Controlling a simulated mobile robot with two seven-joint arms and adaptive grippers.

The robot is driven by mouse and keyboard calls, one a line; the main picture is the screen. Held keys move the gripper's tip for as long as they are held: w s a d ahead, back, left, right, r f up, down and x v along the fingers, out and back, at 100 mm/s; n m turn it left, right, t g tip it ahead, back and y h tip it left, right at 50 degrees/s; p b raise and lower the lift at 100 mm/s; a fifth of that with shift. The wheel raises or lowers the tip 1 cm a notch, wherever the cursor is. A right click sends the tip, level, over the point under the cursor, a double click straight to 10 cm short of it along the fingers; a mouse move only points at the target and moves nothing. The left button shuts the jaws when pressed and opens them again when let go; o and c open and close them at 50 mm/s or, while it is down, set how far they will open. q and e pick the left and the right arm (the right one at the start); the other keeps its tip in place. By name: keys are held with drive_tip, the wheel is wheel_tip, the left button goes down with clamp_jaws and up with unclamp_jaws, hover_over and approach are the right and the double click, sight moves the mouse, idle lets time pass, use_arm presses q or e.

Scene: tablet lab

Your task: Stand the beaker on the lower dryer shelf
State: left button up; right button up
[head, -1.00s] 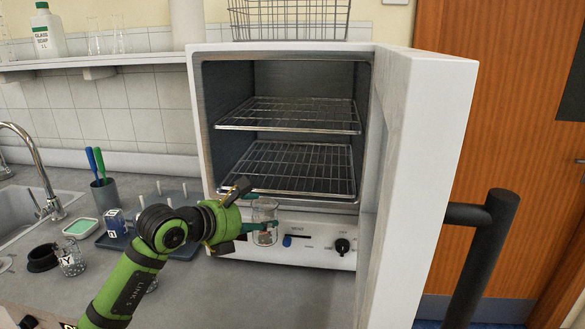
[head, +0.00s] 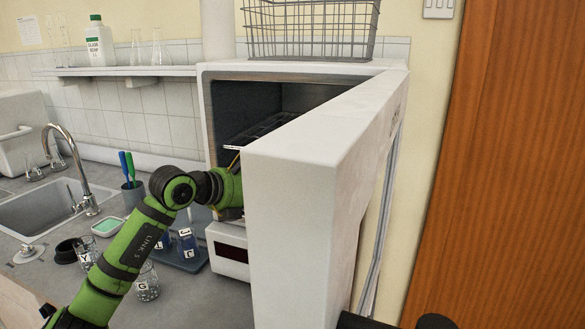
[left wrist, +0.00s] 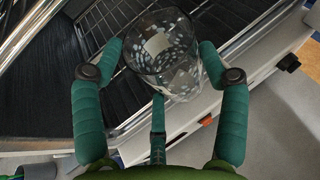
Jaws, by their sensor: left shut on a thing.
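The glass beaker (left wrist: 160,42) has a pale label and is held between the green fingers of my left gripper (left wrist: 163,68) in the left wrist view. It is over the front edge of the dryer, beside a wire shelf (left wrist: 108,22); I cannot tell whether it touches the shelf. In the head view my left arm reaches to the opening of the white dryer (head: 228,258), and the fingertips and beaker are hidden behind the open door (head: 300,160). A dark upper rack (head: 262,128) shows in part; the lower shelf is hidden there. My right gripper is not in view.
The open door stands close to my left arm on its right. A wire basket (head: 310,30) sits on top of the dryer. Beakers marked Y (head: 86,256) and G (head: 147,282), a blue rack tray (head: 182,262) and a pen cup (head: 133,195) stand on the counter.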

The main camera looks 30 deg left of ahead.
use_arm(q)
drive_tip(key=w+p, duration=0.1)
drive_tip(key=w, duration=0.1)
drive_tip(key=w+d, duration=0.1)
drive_tip(key=w, duration=0.2)
drive_tip(key=shift+r+p, duration=0.15)
drive_tip(key=shift+p, duration=0.25)
drive_tip(key=shift+w, duration=0.15)
drive_tip(key=shift+w+d+p, duration=0.1)
drive_tip(key=shift+w+p, duration=0.25)
drive_tip(key=shift+p, duration=0.05)
drive_tip(key=w, duration=0.1)
drive_tip(key=w+p, duration=0.1)
drive_tip(key=w, duration=0.1)
drive_tip(key=shift+d+r+p, duration=0.15)
drive_tip(key=shift+d+p, duration=0.1)
drive_tip(key=shift+p, duration=0.1)
drive_tip(key=shift+w+f+p, duration=0.25)
drive_tip(key=shift+p, duration=0.15)
drive_tip(key=shift+d+f, duration=0.1)
drive_tip(key=shift+f, duration=0.2)
drive_tip(key=shift+s, duration=0.15)
drive_tip(key=shift+f, duration=0.15)
drive_tip(key=o, duration=1.5)
drive_tip(key=shift+f, duration=0.1)
drive_tip(key=shift+o, duration=0.2)
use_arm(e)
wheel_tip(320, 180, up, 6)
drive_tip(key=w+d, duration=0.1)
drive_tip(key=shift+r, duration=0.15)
